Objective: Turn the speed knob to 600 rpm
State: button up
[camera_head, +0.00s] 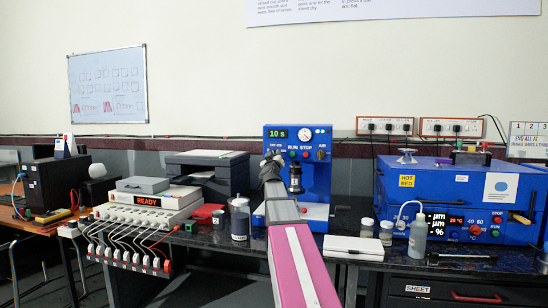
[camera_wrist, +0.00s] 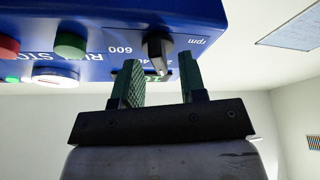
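The speed knob (camera_wrist: 157,50) is a black bar-shaped knob on the front of the blue machine (camera_wrist: 100,14). In the wrist view its ridge shows a pale end towards the bottom of the picture. The "600" mark lies to its left and "rpm" to its right; other numbers are partly hidden. My gripper (camera_wrist: 160,78) is open, with one green-padded finger on each side of the knob's lower end in the picture. I see no clear contact. In the head view my gripper (camera_head: 271,162) is at the machine's left front, and my arm hides the knob.
The machine has a green display (camera_head: 278,133) reading "10 s", a round gauge (camera_head: 305,134), and RUN and STOP buttons. A lidded jar (camera_head: 240,218) stands left of it. A white flat box (camera_head: 353,247) and small bottles stand on the right.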

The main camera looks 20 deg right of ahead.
jog(key=shift+w+d+r, duration=0.1)
jog(key=shift+w, duration=0.15)
grip_shut()
jog(key=shift+m, duration=0.3)
jog(key=shift+w+r+m+g+h, duration=0.1)
jog(key=shift+m+g+h, duration=1.2)
jog(key=shift+m, duration=2.7)
jog(key=shift+s+f+m+g+h, duration=0.1)
jog(key=shift+m+g+h, duration=1.2)
jog(key=shift+m, duration=2.7)
jog(key=shift+w+r+m+g+h, duration=0.1)
jog(key=shift+m+g+h, duration=0.6)
jog(key=shift+m+g, duration=2.25)
jog(key=shift+m+t, duration=1.05)
jog(key=shift+m, duration=0.1)
